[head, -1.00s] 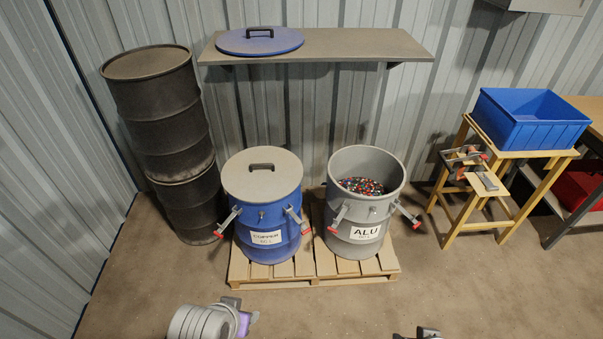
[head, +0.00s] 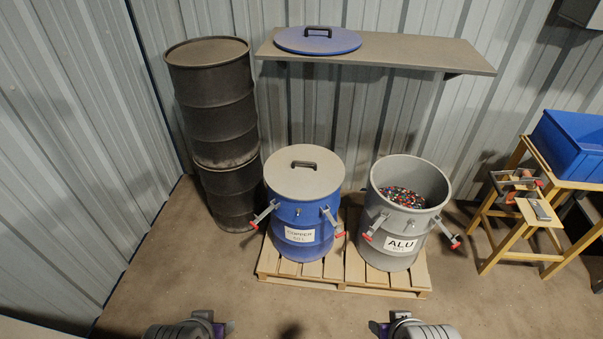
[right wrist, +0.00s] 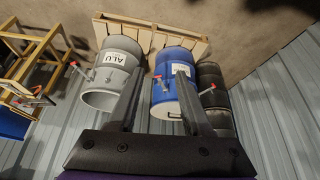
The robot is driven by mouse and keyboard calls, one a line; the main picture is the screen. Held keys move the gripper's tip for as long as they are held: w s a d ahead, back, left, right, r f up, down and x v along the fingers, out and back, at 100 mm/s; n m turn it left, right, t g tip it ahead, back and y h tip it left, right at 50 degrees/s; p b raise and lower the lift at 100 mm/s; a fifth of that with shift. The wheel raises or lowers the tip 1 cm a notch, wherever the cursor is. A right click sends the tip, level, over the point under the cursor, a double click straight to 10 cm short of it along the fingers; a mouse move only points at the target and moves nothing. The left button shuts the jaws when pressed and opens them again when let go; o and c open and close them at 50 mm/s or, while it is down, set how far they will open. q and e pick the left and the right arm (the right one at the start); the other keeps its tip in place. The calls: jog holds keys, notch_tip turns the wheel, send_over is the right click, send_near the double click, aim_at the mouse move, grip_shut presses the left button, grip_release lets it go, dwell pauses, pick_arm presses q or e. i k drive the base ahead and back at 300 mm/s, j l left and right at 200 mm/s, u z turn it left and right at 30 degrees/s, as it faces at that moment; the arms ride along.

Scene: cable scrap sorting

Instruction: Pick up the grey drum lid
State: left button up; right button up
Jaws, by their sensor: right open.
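The grey drum lid (head: 290,180) lies flat on top of the blue drum (head: 284,213) labelled COPPER. Its black handle (head: 304,164) stands up in the middle. In the right wrist view the blue drum (right wrist: 161,93) appears upside down, with the lid (right wrist: 167,112) at its lower end, partly behind a finger. My right gripper (right wrist: 160,72) is open and empty, well away from the lid. In the head view my right gripper (head: 379,329) and left gripper (head: 226,328) are at the bottom edge, apart from the drums. The left jaws are not clear.
The open grey ALU drum (head: 396,245) holds coloured scraps and shares a pallet (head: 340,283) with the blue drum. Clamps stick out from both drums. A blue lid (head: 340,43) lies on the shelf (head: 430,55) above. Stacked dark drums (head: 215,120) stand left. The floor in front is clear.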

aim_at(296, 172)
jog(key=i+u, duration=0.35)
jog(key=i, duration=0.2)
jog(key=i+l+u, duration=0.15)
jog(key=i+u, duration=0.2)
jog(key=i, duration=0.15)
jog(key=i+l+u, duration=0.4)
jog(key=i, duration=0.15)
jog(key=j, duration=0.1)
